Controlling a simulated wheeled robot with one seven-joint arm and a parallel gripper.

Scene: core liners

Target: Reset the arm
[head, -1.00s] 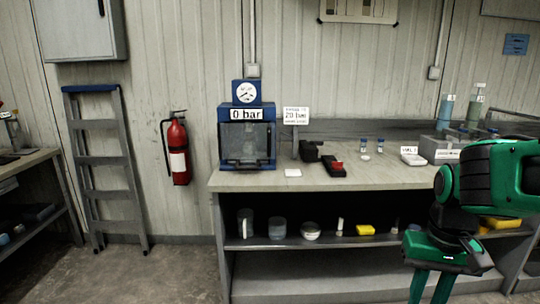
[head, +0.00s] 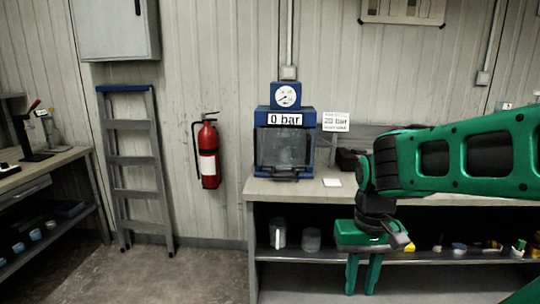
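My gripper (head: 362,276) hangs from my green arm at the lower right of the head view, pointing down in front of the workbench's lower shelf. Its two green fingers are apart, with a gap between them and nothing visible in it. My arm reaches in from the right edge and hides much of the bench top behind it.
The workbench (head: 290,187) carries a blue press (head: 285,141) reading 0 bar and a 20 bar sign (head: 336,122). Another bench (head: 60,160) is far left. Floor between is clear.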

